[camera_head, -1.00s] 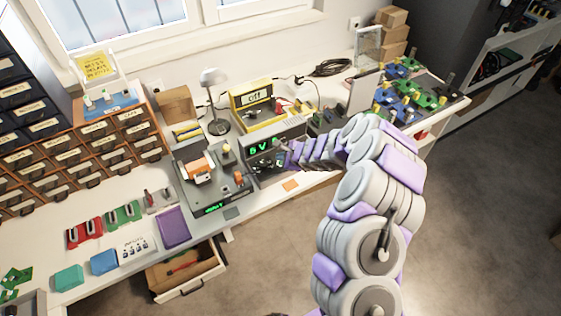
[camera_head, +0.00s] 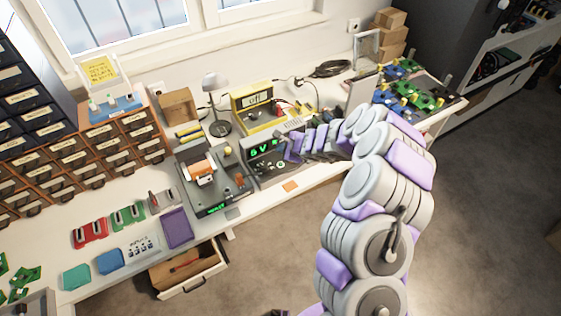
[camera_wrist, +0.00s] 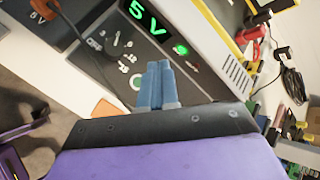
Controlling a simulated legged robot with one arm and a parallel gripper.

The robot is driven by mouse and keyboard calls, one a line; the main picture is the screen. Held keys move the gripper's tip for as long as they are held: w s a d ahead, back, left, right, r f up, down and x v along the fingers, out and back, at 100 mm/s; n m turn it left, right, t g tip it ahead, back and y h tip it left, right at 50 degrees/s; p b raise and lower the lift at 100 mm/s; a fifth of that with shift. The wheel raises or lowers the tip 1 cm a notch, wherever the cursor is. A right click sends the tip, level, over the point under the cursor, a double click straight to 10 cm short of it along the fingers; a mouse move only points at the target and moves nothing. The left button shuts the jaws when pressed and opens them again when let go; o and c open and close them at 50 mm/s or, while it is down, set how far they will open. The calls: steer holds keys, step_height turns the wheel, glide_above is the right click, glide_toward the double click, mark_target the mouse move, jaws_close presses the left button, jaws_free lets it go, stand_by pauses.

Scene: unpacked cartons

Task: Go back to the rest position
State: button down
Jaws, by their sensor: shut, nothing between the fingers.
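My gripper (camera_wrist: 157,84) shows in the wrist view as two blue-grey fingers pressed together, with nothing between them. It points at the front of a power supply (camera_wrist: 118,40) with a green "5V" display and a lit green button. In the head view my arm reaches from the lower right to the bench, and the gripper end (camera_head: 286,150) is small beside the power supply (camera_head: 262,162). I cannot tell from the frames whether the fingertips touch the panel; the fingers hide part of it.
A yellow device (camera_head: 257,100) reading "Off" stands behind the power supply. A grey machine (camera_head: 212,180) stands to its left. Green and blue boards (camera_head: 405,92) lie at the right. A drawer (camera_head: 188,268) stands open below the bench edge. The floor at the right is clear.

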stand_by(0.5)
steer(key=s+a+r+n+g+y, duration=0.1)
steer(key=s+a+r+n, duration=0.25)
steer(key=r, duration=0.35)
steer(key=s+a+r+n+g+y, duration=0.1)
steer(key=s+a+r+n+y, duration=0.1)
steer(key=s+r, duration=0.35)
steer(key=s+a+r+n+g+y, duration=0.1)
steer(key=s+a+r+n, duration=0.15)
steer(key=r, duration=0.55)
steer(key=s+d+r+n+g+h, duration=0.1)
steer(key=s+r+n, duration=0.2)
steer(key=s, duration=0.3)
steer(key=s+d+r+n+g, duration=0.2)
steer(key=s+n, duration=0.1)
steer(key=s, duration=0.4)
steer(key=s+d+f+n+g+h, duration=0.1)
steer(key=s+d+h, duration=0.8)
steer(key=s+d, duration=1.4)
steer(key=s+n+g, duration=0.1)
steer(key=n, duration=0.1)
steer(key=shift+s+d+n+h, duration=0.3)
steer(key=shift+s+d+n, duration=0.05)
steer(key=shift+n, duration=0.05)
